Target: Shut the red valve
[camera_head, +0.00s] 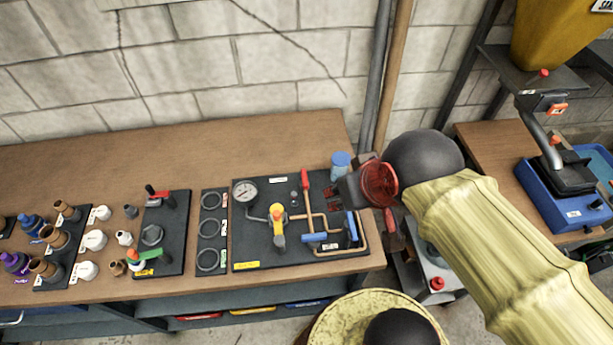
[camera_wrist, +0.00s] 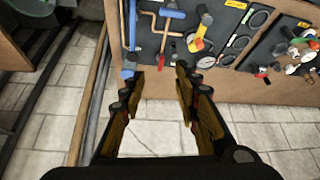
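The red valve (camera_head: 305,180) is on the black pipe board on the bench. Its slim red handle points toward the wall, roughly in line with the copper pipe below it. In the wrist view the red handle (camera_wrist: 165,29) is small and lies just beyond the fingertips, slightly above the gap in the picture. My gripper (camera_head: 360,190) is above the board's right end, apart from the valve and to its right. In the wrist view my gripper (camera_wrist: 160,68) has its two fingers spread, with nothing between them.
The board also carries a yellow valve (camera_head: 278,225), blue levers (camera_head: 314,238) and a pressure gauge (camera_head: 245,191). A blue-topped container (camera_head: 341,158) stands close to my gripper. A block wall (camera_head: 290,60) and vertical pipes (camera_head: 380,70) are behind. Fittings fill the bench's left.

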